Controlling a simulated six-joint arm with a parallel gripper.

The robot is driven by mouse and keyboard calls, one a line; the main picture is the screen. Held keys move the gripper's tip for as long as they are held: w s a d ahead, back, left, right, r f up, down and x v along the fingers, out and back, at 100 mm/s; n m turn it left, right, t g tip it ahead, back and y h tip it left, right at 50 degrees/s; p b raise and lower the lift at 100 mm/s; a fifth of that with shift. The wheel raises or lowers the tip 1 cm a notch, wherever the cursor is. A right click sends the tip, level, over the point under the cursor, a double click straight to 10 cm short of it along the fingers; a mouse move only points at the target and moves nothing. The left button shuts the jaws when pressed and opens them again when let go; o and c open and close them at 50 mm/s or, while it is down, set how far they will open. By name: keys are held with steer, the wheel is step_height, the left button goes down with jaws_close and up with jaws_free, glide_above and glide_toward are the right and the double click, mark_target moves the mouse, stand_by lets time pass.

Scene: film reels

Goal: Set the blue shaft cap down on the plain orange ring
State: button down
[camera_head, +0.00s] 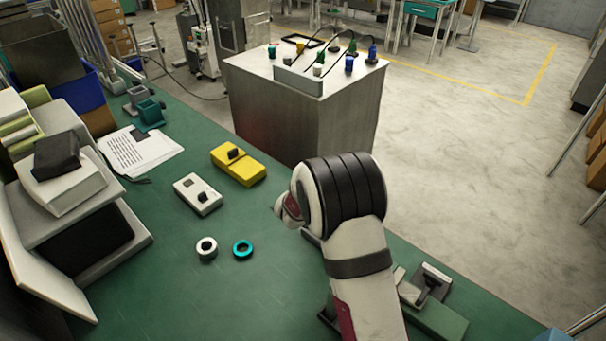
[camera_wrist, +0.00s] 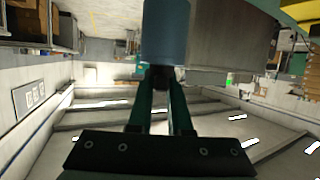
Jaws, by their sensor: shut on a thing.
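My gripper (camera_wrist: 160,85) shows in the wrist view, its two dark green fingers closed at the tips around the dark lower end of a blue-grey cylinder, which looks like the blue shaft cap (camera_wrist: 166,30). The cap's top runs out of the picture. In the head view my forearm and wrist hide the gripper and the cap. I see no plain orange ring in either view. On the green bench lie a white ring (camera_head: 206,257) and a teal ring (camera_head: 243,258), side by side and apart.
A yellow box (camera_head: 248,172) and a white box (camera_head: 190,207) lie on the green bench (camera_head: 160,290). Papers and books stand at left. A grey cabinet (camera_head: 270,125) behind the bench carries several cabled plugs. The bench front around the rings is clear.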

steer(key=s+r, duration=0.2)
steer(key=s, duration=0.4)
steer(key=shift+a+f, duration=0.25)
steer(key=shift+f, duration=1.25)
steer(key=shift+a+f, duration=0.2)
steer(key=shift+f, duration=1.25)
steer(key=shift+f, duration=0.6)
steer(key=c, duration=1.1)
jaws_free()
steer(key=shift+v, duration=5.55)
